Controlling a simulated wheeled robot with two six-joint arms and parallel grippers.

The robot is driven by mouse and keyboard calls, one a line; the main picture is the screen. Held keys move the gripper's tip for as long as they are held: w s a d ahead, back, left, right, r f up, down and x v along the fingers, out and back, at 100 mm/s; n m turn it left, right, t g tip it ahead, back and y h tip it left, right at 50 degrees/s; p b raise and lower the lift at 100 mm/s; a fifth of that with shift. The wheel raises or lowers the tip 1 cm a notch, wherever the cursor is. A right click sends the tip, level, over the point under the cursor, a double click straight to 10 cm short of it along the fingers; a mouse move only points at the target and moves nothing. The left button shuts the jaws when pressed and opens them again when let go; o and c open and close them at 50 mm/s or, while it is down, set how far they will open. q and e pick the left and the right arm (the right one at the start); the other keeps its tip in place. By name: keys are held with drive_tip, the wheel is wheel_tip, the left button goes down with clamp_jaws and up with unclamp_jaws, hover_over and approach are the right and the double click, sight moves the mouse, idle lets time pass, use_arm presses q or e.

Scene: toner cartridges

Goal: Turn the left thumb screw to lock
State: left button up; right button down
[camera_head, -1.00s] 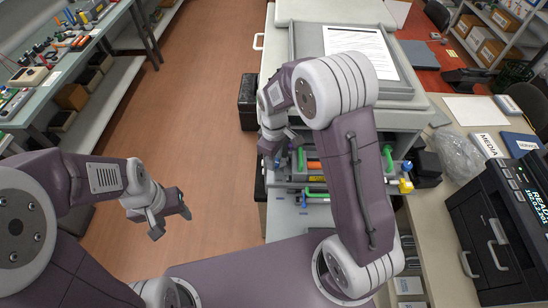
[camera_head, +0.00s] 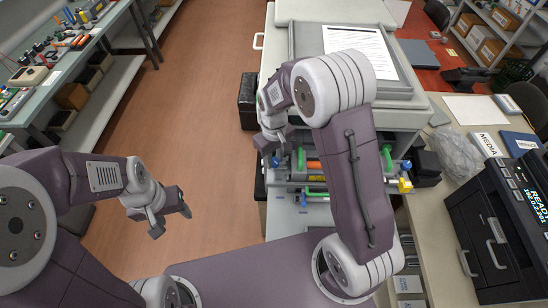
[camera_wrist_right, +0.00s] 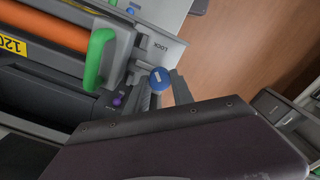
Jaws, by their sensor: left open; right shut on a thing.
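The left thumb screw is a blue knob (camera_wrist_right: 160,78) with a pale mark on its face. It sits beside a grey plate printed LOCK (camera_wrist_right: 165,45). My right gripper (camera_wrist_right: 163,91) is shut on it, with one finger on each side in the right wrist view. In the head view the right gripper (camera_head: 274,148) is at the left end of the open machine front, and the blue knob (camera_head: 275,161) shows just at its fingertips. My left gripper (camera_head: 172,221) is open and empty above the floor, well away to the left.
A green handle (camera_wrist_right: 97,58) and an orange roller (camera_wrist_right: 45,28) lie close beside the knob. A purple dot (camera_wrist_right: 117,101) is below it. Open floor (camera_head: 200,110) lies to the left.

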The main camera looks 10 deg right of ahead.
sight(274, 161)
drive_tip(key=c, duration=1.1)
unclamp_jaws()
drive_tip(key=shift+r, duration=0.4)
wheel_tip(274, 161, up, 8)
drive_tip(key=b, duration=0.2)
drive_tip(key=shift+r, duration=0.1)
